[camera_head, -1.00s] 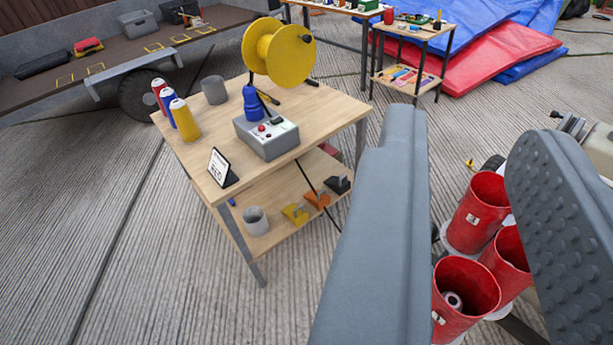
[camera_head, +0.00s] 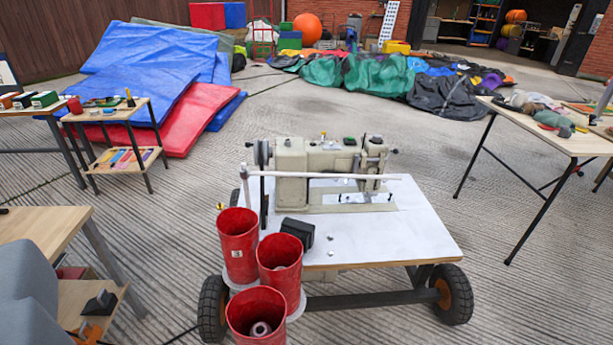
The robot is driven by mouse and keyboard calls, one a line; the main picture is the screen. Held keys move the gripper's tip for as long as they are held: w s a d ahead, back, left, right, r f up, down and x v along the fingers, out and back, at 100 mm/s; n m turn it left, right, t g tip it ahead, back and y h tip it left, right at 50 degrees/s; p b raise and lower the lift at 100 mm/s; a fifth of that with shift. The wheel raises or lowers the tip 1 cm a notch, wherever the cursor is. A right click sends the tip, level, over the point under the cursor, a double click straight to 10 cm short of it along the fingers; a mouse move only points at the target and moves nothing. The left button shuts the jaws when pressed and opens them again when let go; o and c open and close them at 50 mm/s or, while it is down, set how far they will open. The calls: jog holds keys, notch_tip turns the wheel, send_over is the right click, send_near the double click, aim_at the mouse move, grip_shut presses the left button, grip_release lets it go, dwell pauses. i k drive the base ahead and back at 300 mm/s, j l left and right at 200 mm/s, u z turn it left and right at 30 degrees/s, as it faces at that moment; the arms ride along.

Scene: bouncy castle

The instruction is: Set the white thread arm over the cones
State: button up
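The white thread arm (camera_head: 325,175) is a thin, nearly level rod. It reaches right from a slim post beside the sewing machine (camera_head: 292,160), passing in front of the machine's body. Three red buckets (camera_head: 239,258) stand at the table's left front corner, to the left of and below most of the rod. A grey part of my gripper (camera_head: 25,295) shows at the lower left edge, well away from the arm and buckets.
The sewing table (camera_head: 410,235) stands on wheels, with a black box (camera_head: 297,232) near the buckets. A wooden workbench (camera_head: 42,228) is close on the left. Another table (camera_head: 545,135) stands at the right. Bare ground lies between these tables.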

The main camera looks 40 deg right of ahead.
aim_at(245, 174)
jog(key=i+l+z, duration=0.15)
jog(key=i+l, duration=0.65)
